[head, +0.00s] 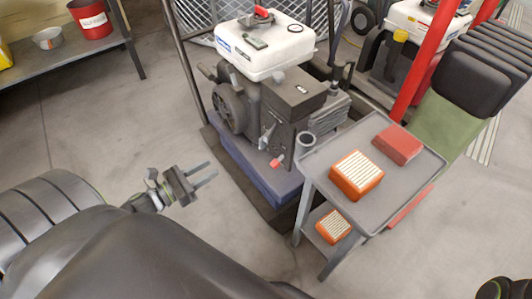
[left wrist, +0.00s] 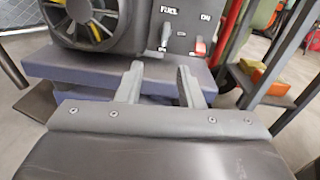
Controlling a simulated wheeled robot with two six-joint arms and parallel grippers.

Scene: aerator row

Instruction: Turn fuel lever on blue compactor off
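The blue compactor has a blue base (head: 262,180) under a dark engine with a white tank (head: 265,48). Its panel shows in the left wrist view with the words FUEL and ON. A grey metal lever (left wrist: 165,36) stands roughly upright below FUEL; it also shows in the head view (head: 267,136). A red-tipped part (left wrist: 199,47) sits to its right below ON, also seen in the head view (head: 277,162). My left gripper (head: 213,172) is open and empty, apart from the compactor, to the left of its base.
A grey cart (head: 353,212) with orange and red boxes stands close to the compactor's right. A second machine with red bars (head: 424,60) is behind it. A shelf (head: 70,62) with a red bucket is at far left. Floor around my left gripper is clear.

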